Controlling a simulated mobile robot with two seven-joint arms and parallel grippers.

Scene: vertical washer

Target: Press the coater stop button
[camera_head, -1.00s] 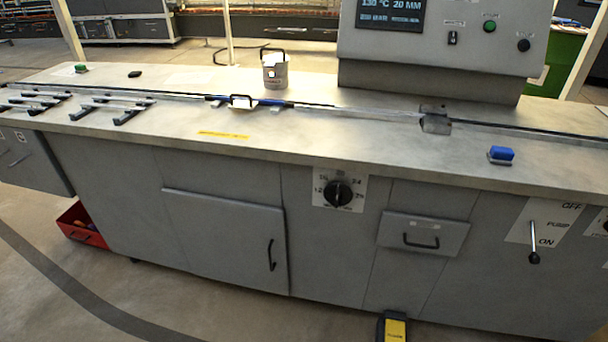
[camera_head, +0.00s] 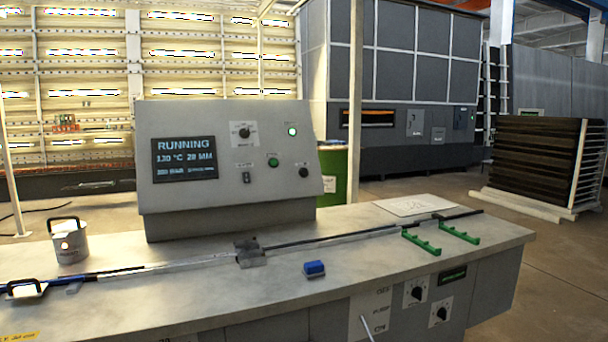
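The coater's control panel (camera_head: 225,190) stands upright on the bench, left of the picture's middle. Its screen (camera_head: 185,158) reads RUNNING, 130 °C and 20 MM. A green button (camera_head: 273,162) and a black button (camera_head: 303,172) sit on the right of the panel face. Their small labels are too small to read, so I cannot tell for sure which one is stop. A light (camera_head: 292,131) glows above them. Neither gripper is in view.
The bench top (camera_head: 390,240) bears a blue block (camera_head: 314,268), a can (camera_head: 70,246), green brackets (camera_head: 421,242) and a long rail in front of the panel. Knobs (camera_head: 417,292) and a lever (camera_head: 367,327) are on the bench front. A green bin stands behind.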

